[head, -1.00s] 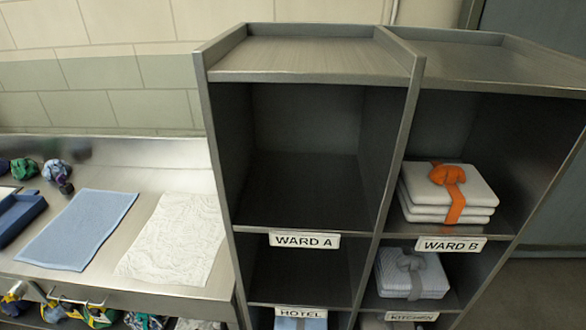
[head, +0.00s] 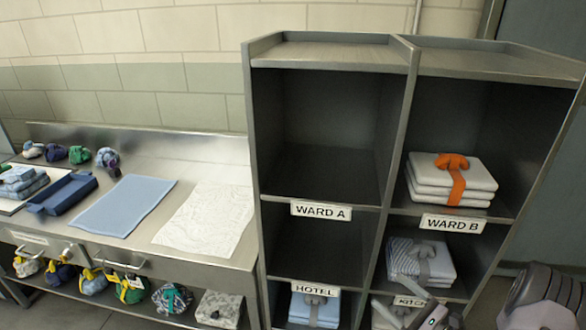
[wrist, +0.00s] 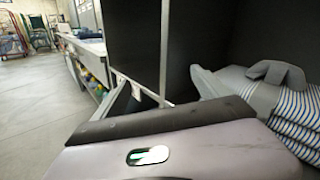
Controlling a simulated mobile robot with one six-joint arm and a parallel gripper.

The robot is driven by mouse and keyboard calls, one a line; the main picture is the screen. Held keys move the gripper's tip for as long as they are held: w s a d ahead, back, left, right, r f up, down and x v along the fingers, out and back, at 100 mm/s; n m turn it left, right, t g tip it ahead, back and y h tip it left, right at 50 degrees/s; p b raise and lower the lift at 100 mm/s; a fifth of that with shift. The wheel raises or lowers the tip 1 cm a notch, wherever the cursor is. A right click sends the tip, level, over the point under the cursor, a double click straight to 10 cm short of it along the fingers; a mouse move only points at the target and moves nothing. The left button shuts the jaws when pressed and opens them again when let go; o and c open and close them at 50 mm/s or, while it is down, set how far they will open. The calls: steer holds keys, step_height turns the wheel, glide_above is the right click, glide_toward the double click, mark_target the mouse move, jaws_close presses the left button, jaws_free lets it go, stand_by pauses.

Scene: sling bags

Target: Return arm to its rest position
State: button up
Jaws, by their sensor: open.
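My gripper (head: 436,318) shows only in part at the bottom edge of the head view, in front of the right column of the shelf unit. Its grey housing (wrist: 160,155) with a green light fills the bottom of the wrist view. A grey part of my arm (head: 545,298) is at the lower right. A striped stack with a grey band (head: 420,262) lies in the right compartment below the WARD B label; it also shows close by on the right in the wrist view (wrist: 265,100).
The shelf unit (head: 402,130) stands right of a steel bench (head: 150,247). A white stack with an orange band (head: 452,180) lies above the WARD B label. The compartment above WARD A is empty. Open floor (wrist: 50,110) shows at left in the wrist view.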

steer(key=s+a+r+n+g+y+b, duration=0.1)
steer(key=s+a+r+n+g, duration=0.2)
steer(key=a+r+n+g, duration=0.5)
steer(key=s+a+r+n+g+y+b, duration=0.1)
steer(key=s+a+r+n+g+b, duration=0.2)
steer(key=a+r, duration=0.45)
steer(key=s+a+r+n+t+h+b, duration=0.1)
steer(key=s+a+r+n+h, duration=0.1)
steer(key=s+n+h, duration=0.3)
steer(key=s+a+r+n+t+h+b, duration=0.1)
steer(key=s+n+h, duration=0.4)
steer(key=s, duration=0.8)
steer(key=shift+s+a+r+n+b, duration=0.25)
steer(key=shift+a+r+n+b, duration=0.25)
steer(key=shift+a, duration=0.4)
